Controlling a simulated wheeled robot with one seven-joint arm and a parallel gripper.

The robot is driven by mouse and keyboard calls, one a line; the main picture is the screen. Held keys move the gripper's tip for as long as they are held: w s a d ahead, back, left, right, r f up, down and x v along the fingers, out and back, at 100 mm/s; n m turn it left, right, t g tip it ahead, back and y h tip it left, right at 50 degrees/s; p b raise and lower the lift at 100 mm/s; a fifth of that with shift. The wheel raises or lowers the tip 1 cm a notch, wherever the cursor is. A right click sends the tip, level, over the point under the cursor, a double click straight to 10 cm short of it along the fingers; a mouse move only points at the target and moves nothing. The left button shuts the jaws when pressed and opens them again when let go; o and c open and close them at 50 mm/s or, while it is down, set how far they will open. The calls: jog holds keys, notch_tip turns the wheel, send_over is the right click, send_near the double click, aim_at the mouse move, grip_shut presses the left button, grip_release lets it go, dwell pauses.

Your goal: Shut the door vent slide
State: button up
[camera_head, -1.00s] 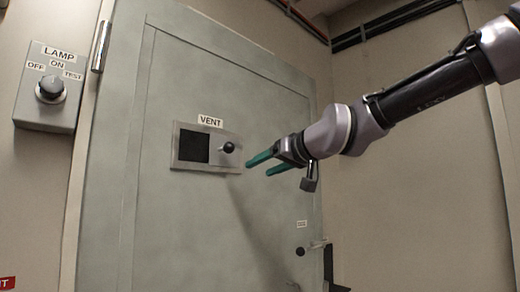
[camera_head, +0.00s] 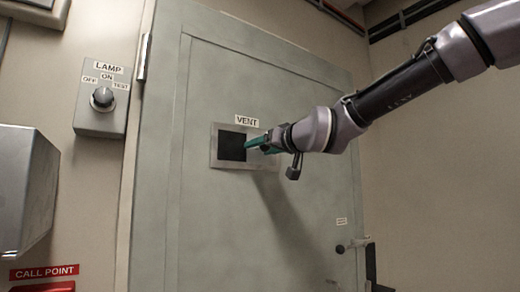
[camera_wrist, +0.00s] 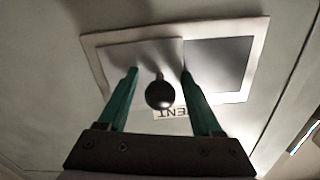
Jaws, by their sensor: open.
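The vent (camera_head: 216,162) is a metal frame set in the grey-green door (camera_head: 215,220), under a VENT label. Its dark opening (camera_head: 232,147) shows uncovered on the left in the head view. In the wrist view, which is upside down, the opening (camera_wrist: 222,62) is on the right and the slide plate (camera_wrist: 118,58) covers the left part. The slide's round black knob (camera_wrist: 160,95) sits between my open green fingers, with a gap on each side. My gripper (camera_head: 258,144) hides the knob in the head view.
A lamp switch box (camera_head: 100,105) is on the wall left of the door. A grey box (camera_head: 25,190) and a red call point sign (camera_head: 45,272) are further left. The door handle (camera_head: 355,245) is low on the right, clear of my arm.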

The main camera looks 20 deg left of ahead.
jog(key=shift+w+a, duration=0.3)
grip_shut()
dwell(1.3)
